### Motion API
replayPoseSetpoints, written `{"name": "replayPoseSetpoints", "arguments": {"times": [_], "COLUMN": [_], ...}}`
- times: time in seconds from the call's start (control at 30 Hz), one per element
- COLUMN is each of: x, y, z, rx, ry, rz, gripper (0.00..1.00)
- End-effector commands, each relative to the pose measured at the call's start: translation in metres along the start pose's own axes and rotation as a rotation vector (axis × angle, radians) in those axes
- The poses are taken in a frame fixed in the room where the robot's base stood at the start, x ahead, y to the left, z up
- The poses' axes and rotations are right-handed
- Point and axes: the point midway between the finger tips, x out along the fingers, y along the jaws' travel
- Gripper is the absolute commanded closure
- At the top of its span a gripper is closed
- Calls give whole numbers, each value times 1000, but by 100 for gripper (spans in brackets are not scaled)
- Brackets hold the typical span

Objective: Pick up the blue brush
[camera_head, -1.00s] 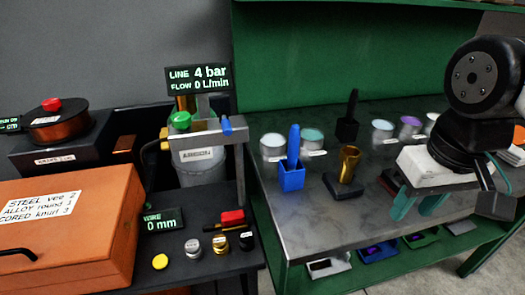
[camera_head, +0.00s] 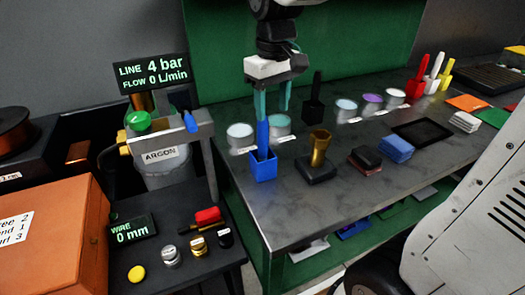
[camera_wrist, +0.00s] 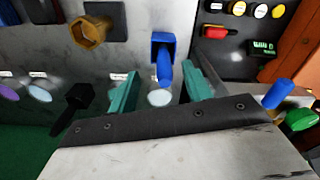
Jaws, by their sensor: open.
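The blue brush (camera_head: 262,137) stands upright in a blue square holder (camera_head: 263,168) near the left front of the grey table. My gripper (camera_head: 272,116) has teal fingers pointing down and hangs at the brush's upper end. In the wrist view the brush handle (camera_wrist: 163,70) and its holder (camera_wrist: 154,44) lie beyond and between the open fingers (camera_wrist: 160,88). The fingers are apart with nothing held between them. I cannot tell from the head view whether a finger touches the handle.
A brass piece on a dark base (camera_head: 319,150) stands right of the brush. Pots (camera_head: 240,134) sit behind it, and a black brush in a holder (camera_head: 313,105) stands at the back. A gas-line stand (camera_head: 190,125) rises at left.

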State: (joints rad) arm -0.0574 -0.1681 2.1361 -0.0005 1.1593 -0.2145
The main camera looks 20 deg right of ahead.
Motion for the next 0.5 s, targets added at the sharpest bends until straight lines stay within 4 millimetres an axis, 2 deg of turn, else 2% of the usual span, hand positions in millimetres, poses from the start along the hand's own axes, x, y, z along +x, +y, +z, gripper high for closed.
{"name": "replayPoseSetpoints", "arguments": {"times": [0.03, 0.1, 0.2, 0.5], "x": [4, 7, 11, 44], "y": [1, 2, 2, 1], "z": [-12, -22, -30, -30], "rx": [-14, -29, -40, -43], "ry": [-8, -11, -15, -17], "rz": [-2, -3, -4, -5], "gripper": [50, 50, 50, 50]}}
